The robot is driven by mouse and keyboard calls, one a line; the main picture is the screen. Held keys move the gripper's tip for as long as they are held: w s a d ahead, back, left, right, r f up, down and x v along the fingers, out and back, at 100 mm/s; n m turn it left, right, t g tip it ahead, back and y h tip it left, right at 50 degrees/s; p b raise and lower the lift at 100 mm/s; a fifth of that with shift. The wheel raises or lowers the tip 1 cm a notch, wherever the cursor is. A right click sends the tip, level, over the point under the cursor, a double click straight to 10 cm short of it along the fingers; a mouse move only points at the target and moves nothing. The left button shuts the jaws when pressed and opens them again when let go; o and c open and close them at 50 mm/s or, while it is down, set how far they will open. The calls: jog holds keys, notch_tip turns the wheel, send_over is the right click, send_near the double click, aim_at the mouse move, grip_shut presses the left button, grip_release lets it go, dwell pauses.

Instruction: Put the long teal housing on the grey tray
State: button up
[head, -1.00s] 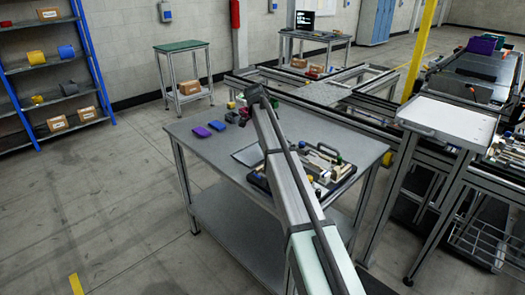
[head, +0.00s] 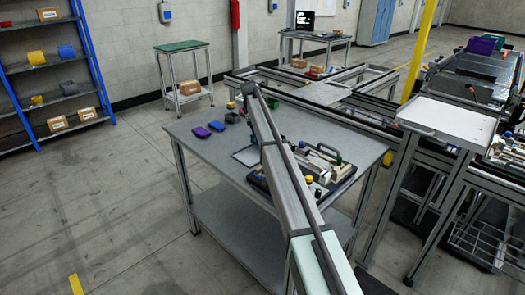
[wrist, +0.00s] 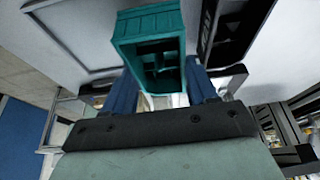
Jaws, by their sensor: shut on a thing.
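The long teal housing (wrist: 150,40) is between the two blue fingers of my gripper (wrist: 160,82) in the wrist view. The fingers are shut on it, and its hollow, ribbed end faces the camera. The grey tray seems to be the flat, rimmed light panel (wrist: 70,45) at the upper left of the wrist view, beyond the housing. In the head view the tray (head: 245,156) shows on the table, left of my arm. My gripper and the housing are hidden there behind my arm. Whether the housing touches anything beneath is unclear.
A dark fixture pallet (head: 345,170) crowded with parts lies right of the tray; a dark slotted edge (wrist: 225,30) shows in the wrist view. Purple (head: 201,132) and blue (head: 217,126) pieces lie on the table's far left. The table's left front (head: 205,155) is clear.

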jog(key=shift+f, duration=1.5)
jog(key=o, duration=1.3)
jog(key=shift+w, duration=0.1)
jog(key=shift+a, duration=0.1)
jog(key=shift+w+a+r, duration=0.1)
jog(key=shift+w+r, duration=0.05)
jog(key=shift+r, duration=0.3)
jog(key=w+a, duration=0.7)
jog(key=shift+w+a+r, duration=0.1)
jog(key=shift+w+a, duration=0.2)
jog(key=shift+w, duration=0.1)
jog(key=shift+w+a, duration=0.35)
jog(key=shift+a, duration=0.1)
jog(key=shift+a, duration=0.1)
